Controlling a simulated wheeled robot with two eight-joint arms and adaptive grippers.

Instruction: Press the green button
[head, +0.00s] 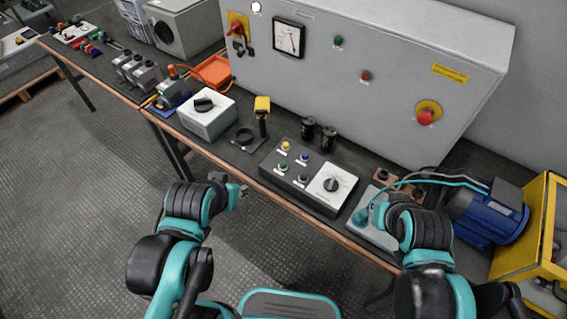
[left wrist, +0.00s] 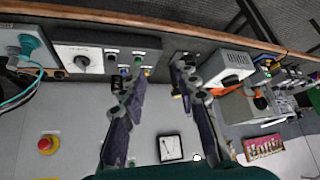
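A dark control box (head: 262,170) lies on the bench with small coloured buttons and a white dial plate. The green button (head: 283,166) is at its front left, by a yellow, a blue and a grey one. Another small green element (head: 338,41) is on the big cabinet. My left gripper (head: 240,190) is left of the box, in front of the bench edge, apart from the buttons. In the left wrist view my left gripper (left wrist: 160,95) is open and empty, its fingers spread. My right gripper (head: 378,211) is near the teal connector at right; its fingers are unclear.
The grey cabinet (head: 390,60) with a red emergency knob (head: 426,117) stands behind. A yellow handheld tool (head: 262,108) and black cylinders (head: 328,139) stand behind the box. A grey dial unit (head: 208,117) is left. A blue motor (head: 490,215) with cables is right.

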